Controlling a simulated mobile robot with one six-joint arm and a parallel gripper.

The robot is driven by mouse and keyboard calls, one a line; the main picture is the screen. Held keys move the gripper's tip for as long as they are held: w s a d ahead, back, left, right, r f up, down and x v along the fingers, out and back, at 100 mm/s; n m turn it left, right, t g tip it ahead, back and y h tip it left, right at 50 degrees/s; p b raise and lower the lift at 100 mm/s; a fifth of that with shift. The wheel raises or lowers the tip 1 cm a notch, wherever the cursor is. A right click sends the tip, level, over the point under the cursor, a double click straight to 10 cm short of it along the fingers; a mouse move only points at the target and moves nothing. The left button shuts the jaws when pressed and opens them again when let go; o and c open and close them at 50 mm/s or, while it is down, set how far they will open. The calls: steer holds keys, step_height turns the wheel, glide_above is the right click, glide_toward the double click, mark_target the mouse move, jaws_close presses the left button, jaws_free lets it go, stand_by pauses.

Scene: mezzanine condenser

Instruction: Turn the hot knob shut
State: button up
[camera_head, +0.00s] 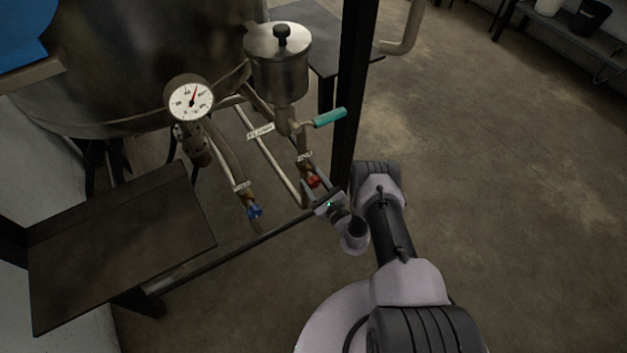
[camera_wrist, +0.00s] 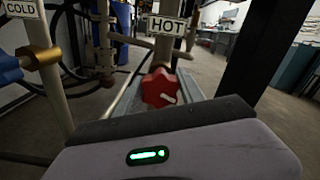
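The hot knob (camera_head: 313,181) is red and sits on a pipe with a small tag. In the wrist view, the red knob (camera_wrist: 160,88) is just beyond my gripper, under a label (camera_wrist: 167,27) reading HOT. My gripper (camera_wrist: 160,82) shows two grey fingers, apart, one on each side of the knob. I cannot tell whether they touch it.
A blue knob (camera_head: 254,211) on the cold pipe stands to the left. A teal lever (camera_head: 329,117) sits above, beside a dark upright post (camera_head: 354,90). A gauge (camera_head: 190,101), a steel pot (camera_head: 278,65) and a dark shelf (camera_head: 120,245) are nearby. The floor at right is clear.

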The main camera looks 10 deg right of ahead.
steer(key=c, duration=0.4)
steer(key=shift+m, duration=0.3)
steer(key=m, duration=1.2)
steer(key=shift+f, duration=0.1)
steer(key=shift+m, duration=0.4)
steer(key=shift+s, duration=0.1)
steer(key=o, duration=1.4)
steer(key=shift+c, duration=0.2)
